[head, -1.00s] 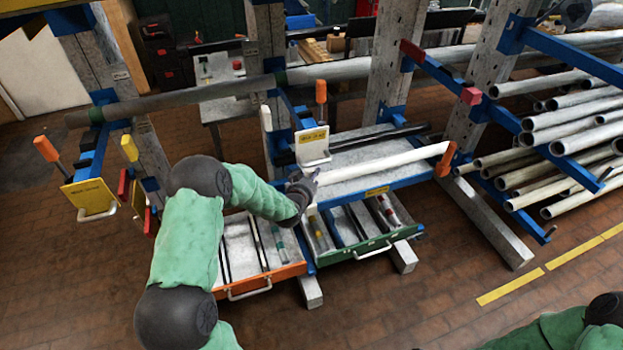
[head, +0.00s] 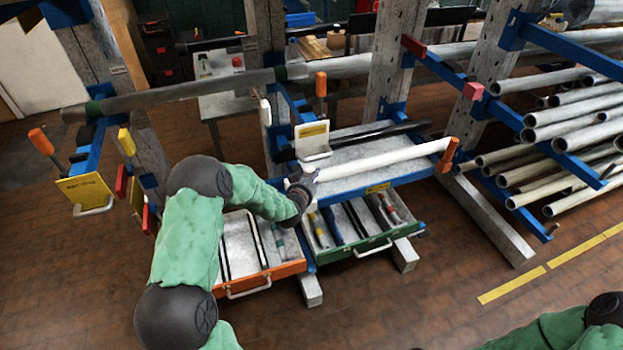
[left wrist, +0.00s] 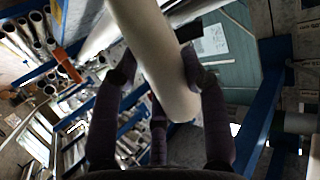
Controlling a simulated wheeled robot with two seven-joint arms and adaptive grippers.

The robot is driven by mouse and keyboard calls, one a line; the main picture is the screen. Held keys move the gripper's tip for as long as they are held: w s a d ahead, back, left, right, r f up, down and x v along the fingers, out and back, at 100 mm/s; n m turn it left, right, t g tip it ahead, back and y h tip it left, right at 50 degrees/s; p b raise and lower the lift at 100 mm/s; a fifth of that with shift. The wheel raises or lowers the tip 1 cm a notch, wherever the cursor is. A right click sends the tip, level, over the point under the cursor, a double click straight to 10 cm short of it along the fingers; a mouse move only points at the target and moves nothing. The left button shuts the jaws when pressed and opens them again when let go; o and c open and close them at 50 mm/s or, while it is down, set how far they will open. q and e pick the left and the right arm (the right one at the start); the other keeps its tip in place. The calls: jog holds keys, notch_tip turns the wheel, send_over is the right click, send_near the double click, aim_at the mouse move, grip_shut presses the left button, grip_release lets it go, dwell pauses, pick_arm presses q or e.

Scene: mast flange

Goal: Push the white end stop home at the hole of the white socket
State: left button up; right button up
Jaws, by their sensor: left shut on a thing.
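My left gripper (head: 306,188) is at the front left corner of the blue-edged shelf, by the near end of a long white tube. A small pale patch just below the gripper in the head view may be the white socket (head: 312,207). The hand hides most of that spot, and I cannot tell how deep the stop sits. My right gripper is out of view.
The white tube (head: 385,157) lies along the shelf towards an upright orange stop (head: 447,155). Open orange (head: 262,276) and green (head: 372,247) drawers sit below. A yellow-plated arm (head: 84,189) sticks out at left. Grey pipes (head: 570,115) fill the right rack. Floor in front is clear.

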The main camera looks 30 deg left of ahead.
pick_arm(q)
jog(key=shift+f+b, duration=1.5)
jog(key=shift+f, duration=0.25)
jog(key=o, duration=1.3)
jog(key=shift+s, duration=0.15)
jog(key=v, duration=1.1)
jog(key=shift+s+d+r, duration=0.1)
jog(key=shift+s, duration=0.25)
jog(key=s+d+f+g+h, duration=0.2)
jog(key=d+f+g+h, duration=0.1)
jog(key=d+f, duration=0.6)
jog(key=s+d+f+g+h, duration=0.1)
jog(key=s+d+f+g, duration=0.2)
jog(key=s+d+f, duration=0.2)
jog(key=s+d+f+g+h, duration=0.1)
jog(key=s+d+f+g, duration=0.2)
jog(key=s+d+f, duration=0.3)
jog(key=s+d+f+g+h, duration=0.2)
jog(key=s+d+f+g, duration=0.2)
jog(key=s+f, duration=0.3)
jog(key=shift+s+d+f, duration=0.1)
jog(key=shift+s+d, duration=0.3)
jog(key=shift+s, duration=0.35)
jog(key=shift+s+d, duration=0.4)
jog(key=shift+s, duration=0.35)
